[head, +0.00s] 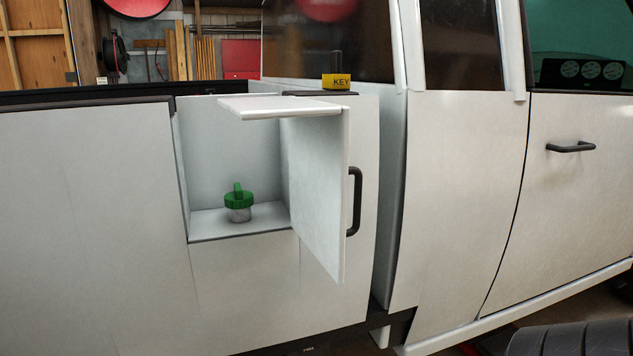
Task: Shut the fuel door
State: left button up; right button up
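The fuel door (317,195) is a light grey panel on the side of the pickup, and it stands open, swung outward at the right of its recess. A black bar handle (354,201) shows at its right edge. A flat panel (283,107) sticks out at the top of the opening, by the door's upper edge. Inside the recess (228,150) a green fuel cap (239,198) sits on a grey neck on the recess floor. Neither of my grippers is in view.
A yellow block marked KEY (342,81) rests on the ledge above the opening. The truck's front door with a black handle (570,147) is at the right. A black tire (573,339) is at the lower right.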

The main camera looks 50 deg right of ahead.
aim_at(318, 132)
jog(key=l+z, duration=0.45)
jog(key=l, duration=1.1)
